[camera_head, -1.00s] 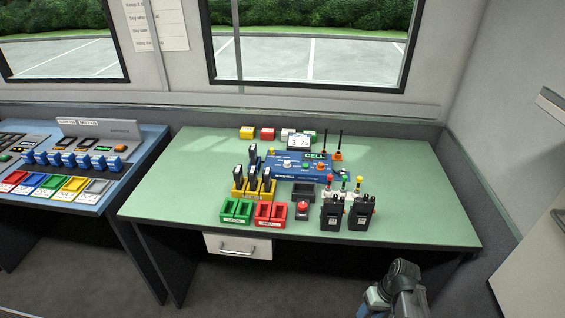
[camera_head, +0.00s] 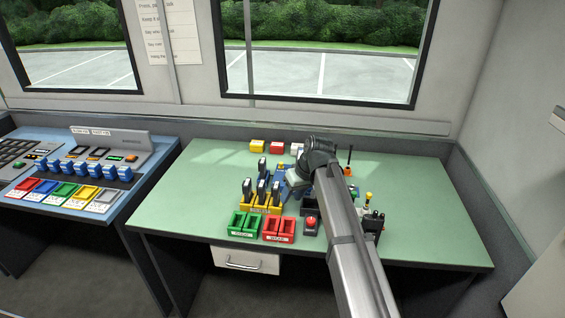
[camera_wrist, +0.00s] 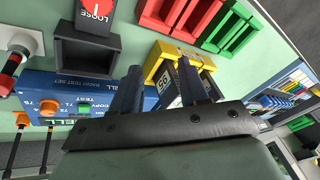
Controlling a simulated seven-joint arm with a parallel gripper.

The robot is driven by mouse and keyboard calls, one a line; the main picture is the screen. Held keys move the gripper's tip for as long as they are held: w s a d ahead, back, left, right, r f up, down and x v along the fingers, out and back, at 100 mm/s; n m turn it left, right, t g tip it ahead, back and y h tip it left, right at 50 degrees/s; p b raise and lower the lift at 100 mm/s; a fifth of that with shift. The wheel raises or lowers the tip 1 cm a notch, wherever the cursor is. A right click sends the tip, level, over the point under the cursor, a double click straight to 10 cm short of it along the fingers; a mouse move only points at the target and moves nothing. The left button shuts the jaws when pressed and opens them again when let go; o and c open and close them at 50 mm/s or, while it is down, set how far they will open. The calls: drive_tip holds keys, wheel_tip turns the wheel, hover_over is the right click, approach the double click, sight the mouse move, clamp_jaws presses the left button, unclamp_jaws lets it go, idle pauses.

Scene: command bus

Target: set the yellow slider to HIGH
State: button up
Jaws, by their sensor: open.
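The left console (camera_head: 20,202) has a row of blue handles (camera_head: 88,171) above red, blue, green, yellow and grey pieces. The yellow piece (camera_head: 83,196) is second from the right in that front row. I cannot make out which part is the yellow slider, or any HIGH mark. My gripper (camera_wrist: 158,85) is open and empty in the wrist view, its fingers over the green table between the blue radio test set (camera_wrist: 70,95) and the yellow rack (camera_wrist: 165,58). In the head view my arm hides most of it. The console shows small at the right of the wrist view (camera_wrist: 284,101).
The green table (camera_head: 185,195) holds the yellow rack of upright dark radios, green trays (camera_head: 243,222), red trays (camera_head: 279,227) and a red button (camera_head: 311,222). A gap separates table and console. The table's left part is clear.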

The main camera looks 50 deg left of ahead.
drive_tip(key=m+t, duration=0.2)
approach(282, 163)
drive_tip(key=shift+y, duration=0.4)
drive_tip(key=x, duration=0.8)
drive_tip(key=shift+s+d+f, duration=0.1)
drive_tip(key=shift+d+f, duration=0.15)
drive_tip(key=shift+f, duration=0.1)
drive_tip(key=shift+c, duration=0.4)
clamp_jaws()
